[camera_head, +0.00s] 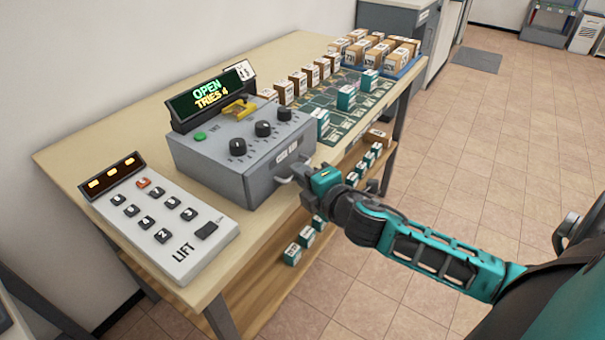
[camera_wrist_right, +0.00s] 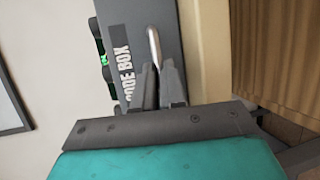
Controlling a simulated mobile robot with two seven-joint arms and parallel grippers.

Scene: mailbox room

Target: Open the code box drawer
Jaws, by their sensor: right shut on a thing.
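The grey code box (camera_head: 215,160) stands on the wooden table, with several black knobs, a green button, a yellow lever and a screen (camera_head: 210,92) reading "OPEN TRIES 4". Its front carries a label and a drawer handle (camera_head: 284,180); the drawer looks closed. My right gripper (camera_head: 303,172) is at the right end of the box's front. In the right wrist view, the "CODE BOX" label (camera_wrist_right: 122,62) and the pale handle (camera_wrist_right: 154,48) show, and my right gripper (camera_wrist_right: 160,85) is shut on the handle. My left gripper is out of view.
A white LIFT keypad (camera_head: 165,220) sits on the table (camera_head: 75,150) left of the box. Several small boxes (camera_head: 375,50) stand on the table's far end. A lower shelf (camera_head: 265,300) holds more boxes. Open tiled floor (camera_head: 470,150) lies to the right.

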